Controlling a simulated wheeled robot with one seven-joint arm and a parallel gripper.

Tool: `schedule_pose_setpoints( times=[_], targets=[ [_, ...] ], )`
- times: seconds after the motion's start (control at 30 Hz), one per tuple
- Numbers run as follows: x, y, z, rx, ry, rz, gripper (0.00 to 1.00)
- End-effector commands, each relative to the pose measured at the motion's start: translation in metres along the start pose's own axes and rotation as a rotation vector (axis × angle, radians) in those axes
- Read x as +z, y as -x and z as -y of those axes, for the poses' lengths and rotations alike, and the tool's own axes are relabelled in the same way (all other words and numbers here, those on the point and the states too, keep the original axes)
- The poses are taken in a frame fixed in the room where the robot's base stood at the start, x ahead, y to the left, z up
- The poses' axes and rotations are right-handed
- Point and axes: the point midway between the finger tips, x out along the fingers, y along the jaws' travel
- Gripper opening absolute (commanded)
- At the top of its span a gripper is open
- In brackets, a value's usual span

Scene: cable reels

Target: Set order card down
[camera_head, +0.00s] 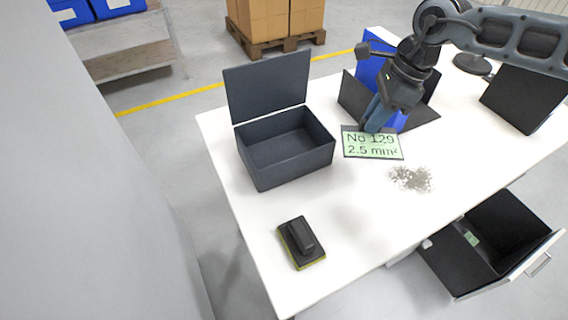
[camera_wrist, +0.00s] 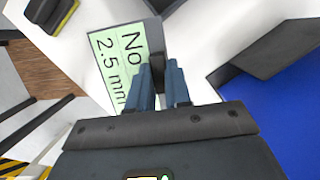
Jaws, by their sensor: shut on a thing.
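The order card (camera_head: 372,144) is a green card with a dark edge, reading "No 129" and "2.5 mm²". It is over the white table, to the right of the open dark box. In the wrist view the card (camera_wrist: 112,62) shows past the fingers, its text turned sideways. My gripper (camera_head: 372,126) is at the card's upper edge in the head view. In the wrist view my gripper (camera_wrist: 160,88) is shut on a dark part at the card's edge. Whether the card touches the tabletop I cannot tell.
The open dark box (camera_head: 285,150) stands left on the white table (camera_head: 350,215). A dark block with a yellow-edged base (camera_head: 301,242) lies at the front. An open drawer (camera_head: 470,262) juts out at right. A blue panel (camera_head: 372,74) stands behind.

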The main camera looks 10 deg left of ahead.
Motion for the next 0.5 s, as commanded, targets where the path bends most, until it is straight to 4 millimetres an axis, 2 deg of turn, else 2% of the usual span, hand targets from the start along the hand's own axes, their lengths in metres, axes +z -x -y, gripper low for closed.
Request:
schedule_pose_setpoints(
  times=[0.07,0.3,0.5],
  targets=[
    [0.009,-0.001,0.009,-0.040,-0.131,0.001,0.00],
    [0.033,0.014,0.033,-0.156,-0.545,0.000,0.00],
    [0.048,0.027,0.047,-0.234,-0.832,-0.001,0.00]
  ],
)
